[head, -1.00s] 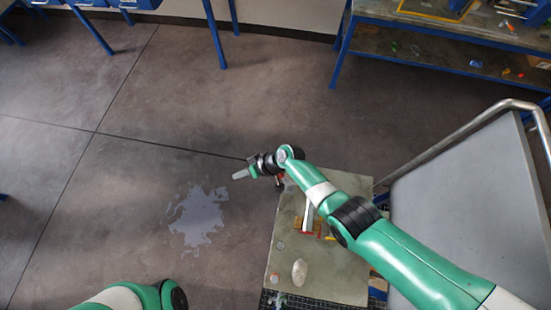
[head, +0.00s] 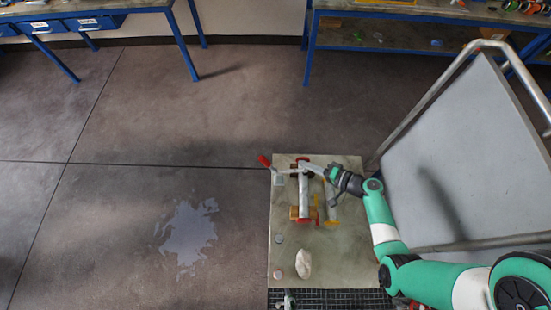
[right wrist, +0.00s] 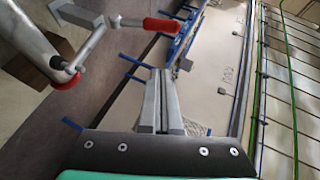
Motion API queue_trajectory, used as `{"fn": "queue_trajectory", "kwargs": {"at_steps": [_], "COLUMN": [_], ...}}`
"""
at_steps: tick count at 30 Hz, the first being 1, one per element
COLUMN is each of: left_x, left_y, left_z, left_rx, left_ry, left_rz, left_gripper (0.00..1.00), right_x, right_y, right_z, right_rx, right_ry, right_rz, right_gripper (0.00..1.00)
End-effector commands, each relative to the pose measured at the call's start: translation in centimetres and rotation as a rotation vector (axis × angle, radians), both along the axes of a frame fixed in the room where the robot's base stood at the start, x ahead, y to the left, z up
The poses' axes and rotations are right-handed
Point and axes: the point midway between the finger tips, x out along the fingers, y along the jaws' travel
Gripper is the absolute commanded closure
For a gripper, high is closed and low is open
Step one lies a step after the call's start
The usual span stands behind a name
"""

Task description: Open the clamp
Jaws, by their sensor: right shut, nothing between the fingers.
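The clamp's red handle (head: 265,161) sticks out over the far left corner of the bench top in the head view. In the right wrist view the red grip (right wrist: 162,24) sits at the end of a grey metal lever, beside a pale pipe (right wrist: 30,38) with a red part (right wrist: 66,78). I cannot tell how the clamp is latched. My right gripper (head: 314,168) is shut and empty, to the right of the handle near the pipe's far end. Its closed fingers (right wrist: 161,80) point forward in the right wrist view, apart from the red grip.
The bench top (head: 330,260) carries a white pipe piece (head: 303,200) with orange-red flanges and a pale lump (head: 303,263). A grey panel cart (head: 470,150) with a metal rail stands at the right. Open floor lies to the left.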

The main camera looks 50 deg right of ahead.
Motion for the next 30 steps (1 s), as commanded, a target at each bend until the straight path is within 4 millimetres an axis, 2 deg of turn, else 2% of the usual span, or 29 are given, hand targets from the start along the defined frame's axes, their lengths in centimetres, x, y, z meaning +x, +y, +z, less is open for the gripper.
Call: {"fn": "queue_trajectory", "kwargs": {"at_steps": [1,6,13,15,20,24,30], "left_x": [0.0,0.0,0.0,0.0,0.0,0.0,0.0], "left_y": [0.0,0.0,0.0,0.0,0.0,0.0,0.0], "left_z": [-2.3,-5.9,-10.6,-9.7,-10.0,-9.7,-9.7], "left_rx": [0.0,0.0,0.0,0.0,0.0,0.0,0.0], "left_ry": [0.001,0.001,0.0,0.002,0.0,0.0,0.0], "left_rz": [0.0,0.0,0.0,0.0,0.0,0.0,0.0], "left_gripper": [0.5,0.5,0.5,0.5,0.5,0.5,0.5], "right_x": [0.3,1.2,3.7,5.3,8.5,9.5,10.2], "right_y": [0.1,0.4,0.8,1.1,1.6,3.5,4.5], "right_z": [-1.3,-1.6,-2.3,-1.9,-3.0,-3.8,-4.3], "right_rx": [-0.005,-0.004,-0.005,-0.002,0.0,0.0,-0.001], "right_ry": [-0.003,-0.005,-0.006,-0.003,-0.001,0.0,-0.001], "right_rz": [0.003,-0.006,-0.003,-0.001,-0.002,-0.002,-0.006], "right_gripper": [1.0,1.0,1.0,1.0,1.0,1.0,1.0]}}
